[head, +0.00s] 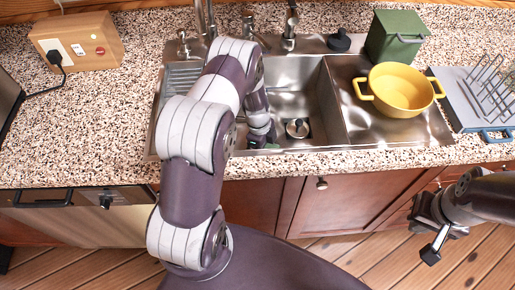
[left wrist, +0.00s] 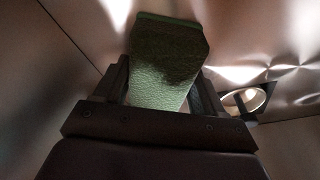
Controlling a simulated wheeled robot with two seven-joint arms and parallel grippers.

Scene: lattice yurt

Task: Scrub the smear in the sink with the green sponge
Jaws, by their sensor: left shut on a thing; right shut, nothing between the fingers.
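The sink (head: 318,80) is a steel basin set in a speckled counter in the head view. My left arm reaches down into its left part, and the left gripper (head: 262,140) is low in the basin, mostly hidden by the arm. In the left wrist view the left gripper (left wrist: 162,100) is shut on the green sponge (left wrist: 168,60), which sticks out between the fingers near the steel surface. I cannot tell whether the sponge touches the basin. The smear is not visible. My right gripper (head: 433,232) is shut and empty, in front of the cabinets at the right.
A round drain (head: 297,128) lies right of the left gripper and shows in the left wrist view (left wrist: 243,100). A yellow pot (head: 400,88) stands on the steel right of the basin, before a green bin (head: 396,38). A rack (head: 485,98) stands far right. The faucet (head: 203,18) rises behind.

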